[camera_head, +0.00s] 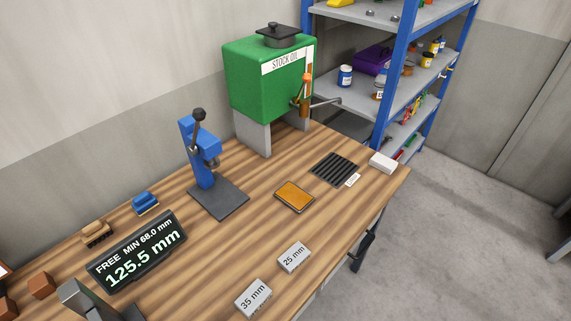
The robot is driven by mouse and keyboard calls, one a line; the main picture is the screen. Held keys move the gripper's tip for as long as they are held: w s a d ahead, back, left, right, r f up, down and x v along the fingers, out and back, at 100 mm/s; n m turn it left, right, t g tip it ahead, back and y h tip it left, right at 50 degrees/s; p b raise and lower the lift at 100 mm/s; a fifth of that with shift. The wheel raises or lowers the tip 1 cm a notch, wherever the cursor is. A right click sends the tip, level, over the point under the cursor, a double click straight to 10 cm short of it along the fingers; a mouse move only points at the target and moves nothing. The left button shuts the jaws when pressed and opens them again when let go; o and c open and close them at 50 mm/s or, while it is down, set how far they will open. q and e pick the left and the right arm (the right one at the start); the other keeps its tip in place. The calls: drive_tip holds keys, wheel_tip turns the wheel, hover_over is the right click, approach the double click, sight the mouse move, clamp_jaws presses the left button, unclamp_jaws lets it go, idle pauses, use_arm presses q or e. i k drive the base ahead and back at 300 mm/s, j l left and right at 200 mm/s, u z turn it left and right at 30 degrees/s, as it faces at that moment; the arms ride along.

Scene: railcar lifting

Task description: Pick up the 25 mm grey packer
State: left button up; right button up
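The 25 mm grey packer (294,257) lies flat on the wooden bench near its front edge, with its label facing up. A larger grey packer marked 35 mm (253,299) lies to its lower left, a short gap away. Neither of my grippers shows in the head view, so their state is hidden.
An orange pad (294,196) lies behind the packers. A blue press (203,160) and a display reading 125.5 mm (138,252) stand to the left. A green oil tank (263,82), a black grate (334,169) and a white block (383,162) are farther back. Bench around the 25 mm packer is clear.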

sight(297, 255)
drive_tip(key=i+l+u, duration=0.2)
drive_tip(key=u, duration=0.25)
drive_tip(key=i+l+u, duration=0.15)
drive_tip(key=l+u, duration=0.3)
drive_tip(key=i+l+u, duration=0.1)
drive_tip(key=l+u, duration=1.2)
drive_tip(key=k+l+u, duration=0.1)
drive_tip(key=l+u, duration=0.35)
